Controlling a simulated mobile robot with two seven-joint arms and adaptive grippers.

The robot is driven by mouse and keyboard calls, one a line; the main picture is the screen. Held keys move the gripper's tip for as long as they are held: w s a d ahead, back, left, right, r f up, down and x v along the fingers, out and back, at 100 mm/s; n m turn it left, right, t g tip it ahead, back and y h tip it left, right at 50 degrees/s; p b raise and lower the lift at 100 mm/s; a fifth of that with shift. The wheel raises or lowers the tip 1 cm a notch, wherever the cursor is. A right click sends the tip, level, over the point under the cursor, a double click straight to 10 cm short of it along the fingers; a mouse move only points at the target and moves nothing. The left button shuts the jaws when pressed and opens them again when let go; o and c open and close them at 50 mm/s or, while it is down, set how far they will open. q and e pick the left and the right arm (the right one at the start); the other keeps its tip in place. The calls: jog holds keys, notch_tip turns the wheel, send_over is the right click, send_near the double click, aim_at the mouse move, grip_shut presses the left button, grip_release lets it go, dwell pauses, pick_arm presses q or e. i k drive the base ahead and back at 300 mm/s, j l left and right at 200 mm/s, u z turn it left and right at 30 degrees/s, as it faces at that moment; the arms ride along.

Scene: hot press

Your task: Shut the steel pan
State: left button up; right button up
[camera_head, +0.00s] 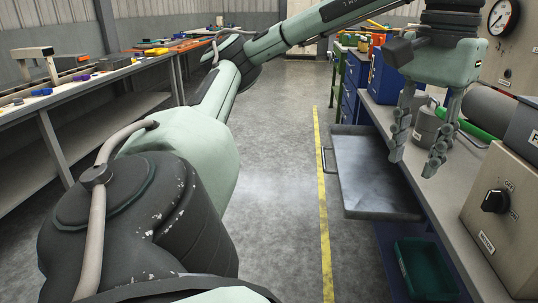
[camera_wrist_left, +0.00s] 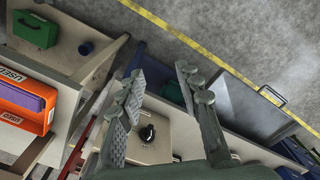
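The steel pan (camera_head: 370,178) is a shallow grey drawer-like tray. It sticks out from under the right-hand bench into the aisle, with its handle (camera_head: 325,160) on the aisle side. My left gripper (camera_head: 412,160) points down at the bench edge, on the bench side of the pan. Its fingers are spread and nothing is between them. In the left wrist view the pan (camera_wrist_left: 240,108) lies to the right of the open fingers (camera_wrist_left: 160,78), with its handle (camera_wrist_left: 271,95) farther right. The fingers appear apart from the pan. My right gripper is not in view.
The bench (camera_head: 440,200) carries a beige control box (camera_head: 510,215) with a black knob and a grey cylinder (camera_head: 490,108). A green bin (camera_head: 425,268) sits below. The aisle left of the yellow line (camera_head: 323,200) is clear floor, partly hidden by my arm.

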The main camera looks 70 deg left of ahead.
aim_at(371, 187)
jog(key=i+u, duration=0.1)
jog(key=u, duration=1.45)
jog(key=k+j+u, duration=0.15)
jog(key=k+l, duration=0.05)
jog(key=k, duration=0.05)
